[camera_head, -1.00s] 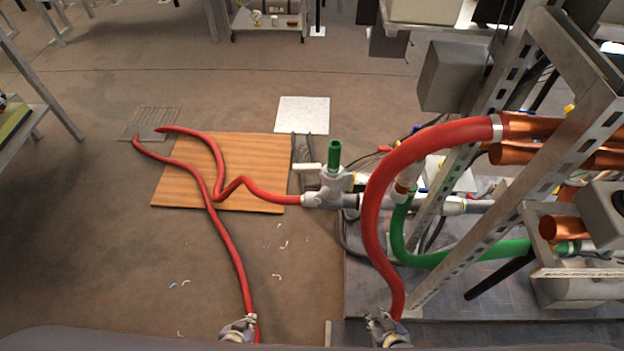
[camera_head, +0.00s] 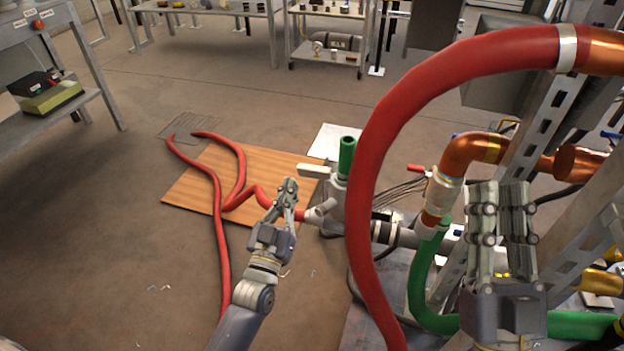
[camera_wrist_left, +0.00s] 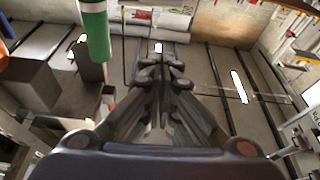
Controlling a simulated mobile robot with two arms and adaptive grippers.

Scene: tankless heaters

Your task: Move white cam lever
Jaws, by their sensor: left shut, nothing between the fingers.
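A white cam lever (camera_head: 314,170) sticks out leftward from the grey pipe fitting (camera_head: 334,192), just below its green upright handle (camera_head: 347,155). A second, pale stubby lever (camera_head: 322,208) sits lower on the fitting. My left gripper (camera_head: 291,186) is shut and empty, with its tips just left of the fitting and below the white lever in the picture. In the left wrist view, its closed fingers (camera_wrist_left: 160,78) stand in the middle and a green cylinder (camera_wrist_left: 95,30) hangs at upper left. My right gripper (camera_head: 500,190) points upward at right; its finger gap is unclear.
A thick red hose (camera_head: 385,140) arches between my grippers. Thin red hose (camera_head: 217,235) lies across a wooden board (camera_head: 185,190). Copper pipes (camera_head: 475,150) and a metal frame (camera_head: 590,240) crowd the right. The floor at left is open.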

